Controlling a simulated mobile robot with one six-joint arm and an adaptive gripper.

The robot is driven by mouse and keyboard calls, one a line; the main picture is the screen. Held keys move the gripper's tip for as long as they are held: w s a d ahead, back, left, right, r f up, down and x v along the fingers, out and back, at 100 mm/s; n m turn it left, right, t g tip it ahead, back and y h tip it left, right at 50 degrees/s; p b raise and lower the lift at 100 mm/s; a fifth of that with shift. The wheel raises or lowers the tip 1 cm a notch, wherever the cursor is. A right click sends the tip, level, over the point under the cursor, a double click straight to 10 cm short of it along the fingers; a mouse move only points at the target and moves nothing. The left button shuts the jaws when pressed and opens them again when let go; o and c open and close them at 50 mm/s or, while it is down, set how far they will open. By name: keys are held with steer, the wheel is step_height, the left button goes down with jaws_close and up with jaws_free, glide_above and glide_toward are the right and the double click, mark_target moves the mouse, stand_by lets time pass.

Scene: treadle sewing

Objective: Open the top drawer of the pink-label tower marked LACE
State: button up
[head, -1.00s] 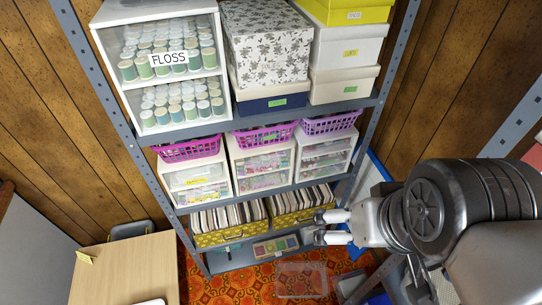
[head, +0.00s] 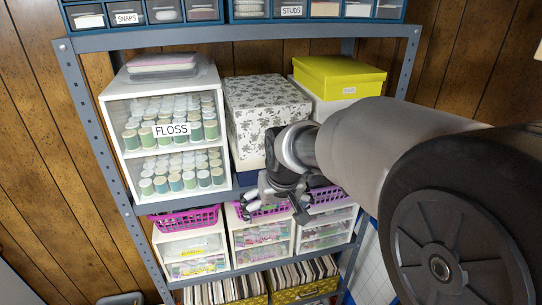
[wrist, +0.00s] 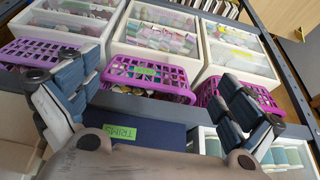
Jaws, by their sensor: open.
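Three small white drawer towers stand side by side on the lower shelf. The middle tower (head: 263,236) has clear drawers with pinkish contents; it also fills the upper middle of the wrist view (wrist: 153,38). The left tower (head: 193,250) has a yellow label. The right tower (head: 323,235) is partly behind my arm. I cannot read LACE on any label, nor tell surely which tower has the pink one. The drawers look shut. My gripper (head: 276,205) is open and empty in front of the middle tower's top; its fingers (wrist: 148,68) spread across the wrist view.
Purple baskets (head: 184,219) sit on the towers; the middle basket (wrist: 147,76) lies between my fingers. A shelf edge (head: 222,190) runs just above. The FLOSS cabinet (head: 168,130), a floral box (head: 262,103) and a yellow box (head: 338,76) stand above. Shelf posts (head: 100,130) flank the unit.

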mark_target(265, 234)
steer(key=b+x, duration=0.1)
steer(key=x, duration=0.5)
steer(key=b+x, duration=0.2)
steer(key=x, duration=0.4)
steer(key=b+x, duration=0.1)
steer(key=x, duration=0.5)
steer(key=shift+w+a+f+b, duration=0.15)
steer(key=shift+w+a+b, duration=0.1)
steer(key=shift+a+b, duration=0.1)
steer(key=shift+c, duration=0.2)
steer(key=c, duration=1.3)
steer(key=shift+s, duration=0.15)
steer(key=shift+c, duration=0.3)
